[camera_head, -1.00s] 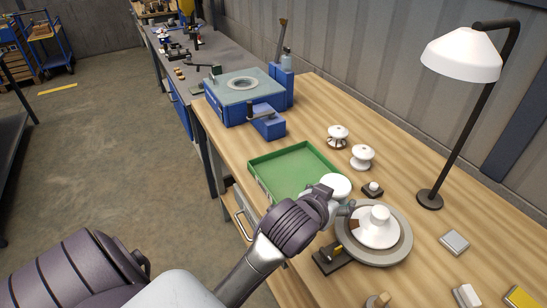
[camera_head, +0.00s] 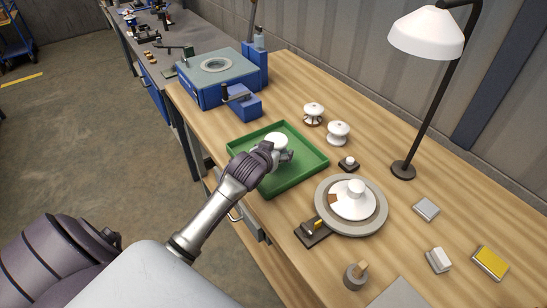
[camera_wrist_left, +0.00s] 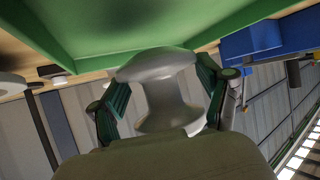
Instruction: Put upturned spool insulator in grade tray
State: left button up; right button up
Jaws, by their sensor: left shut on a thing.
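The green grade tray (camera_head: 305,173) lies on the wooden bench. My left gripper (camera_head: 279,155) is over the tray's inside and is shut on a white spool insulator (camera_head: 275,140). In the left wrist view the insulator (camera_wrist_left: 165,98) sits between the two green-padded fingers, with its wide flange toward the green tray surface (camera_wrist_left: 115,25). I cannot tell whether it touches the tray floor. Two other white spool insulators, one with a dark base (camera_head: 313,113) and one beside it (camera_head: 338,133), stand behind the tray. My right gripper is not in view.
A white insulator (camera_head: 352,199) rests on a round grey turntable (camera_head: 378,217) right of the tray. A blue machine (camera_head: 217,80) stands behind the tray. A lamp (camera_head: 403,170) and small blocks are at the right.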

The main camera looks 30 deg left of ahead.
pick_arm(q)
jog(key=shift+w+a+f, duration=0.1)
jog(key=shift+a, duration=0.25)
jog(key=shift+a+f, duration=0.1)
jog(key=shift+f, duration=0.15)
notch_tip(320, 180, down, 2)
jog(key=shift+f+p, duration=0.25)
jog(key=shift+p, duration=0.1)
jog(key=shift+f, duration=0.6)
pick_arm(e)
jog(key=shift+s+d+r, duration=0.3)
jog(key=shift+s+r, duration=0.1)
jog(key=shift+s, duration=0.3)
pick_arm(q)
jog(key=shift+f, duration=0.15)
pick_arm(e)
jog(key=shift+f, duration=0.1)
pick_arm(q)
jog(key=o, duration=1.5)
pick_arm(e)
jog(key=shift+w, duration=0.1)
